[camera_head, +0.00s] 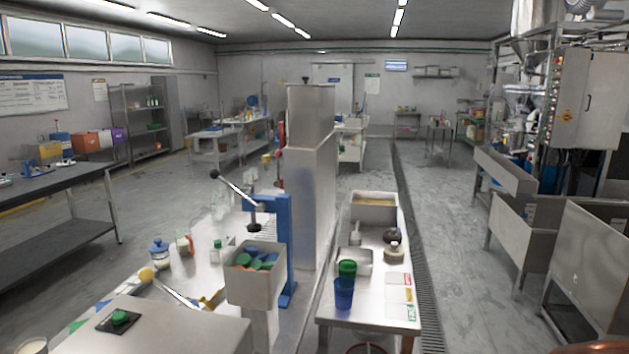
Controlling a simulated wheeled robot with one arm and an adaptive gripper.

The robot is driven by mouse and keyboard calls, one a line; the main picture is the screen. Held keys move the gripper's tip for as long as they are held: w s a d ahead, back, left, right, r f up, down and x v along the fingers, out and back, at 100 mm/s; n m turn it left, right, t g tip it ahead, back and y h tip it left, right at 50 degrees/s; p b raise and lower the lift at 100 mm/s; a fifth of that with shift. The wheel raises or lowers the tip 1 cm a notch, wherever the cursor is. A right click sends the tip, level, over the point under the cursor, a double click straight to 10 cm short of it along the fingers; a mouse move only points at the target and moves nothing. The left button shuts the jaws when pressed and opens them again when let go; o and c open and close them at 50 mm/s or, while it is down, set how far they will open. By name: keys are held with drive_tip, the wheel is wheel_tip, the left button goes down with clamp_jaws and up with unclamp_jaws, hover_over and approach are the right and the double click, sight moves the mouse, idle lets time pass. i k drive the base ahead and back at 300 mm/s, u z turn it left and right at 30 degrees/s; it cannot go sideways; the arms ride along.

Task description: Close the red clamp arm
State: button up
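A small red upright part (281,135), which looks like the red clamp arm, shows at the left side of the tall steel housing (312,190). It is small and partly hidden, so I cannot tell whether it is open or closed. My gripper is not in view.
A blue lever press (284,235) with a black-knobbed handle stands in front of the housing. Beside it is a grey bin (255,283) of green and blue pieces. A narrow steel bench (372,312) holds green and blue cups. The floor right of this bench is clear up to the steel hoppers (525,235).

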sight(282, 131)
drive_tip(key=i, duration=1)
drive_tip(key=u, duration=0.8)
drive_tip(key=k, duration=0.5)
drive_tip(key=z, duration=1)
drive_tip(key=i, duration=0.9)
drive_tip(key=u, duration=1.65)
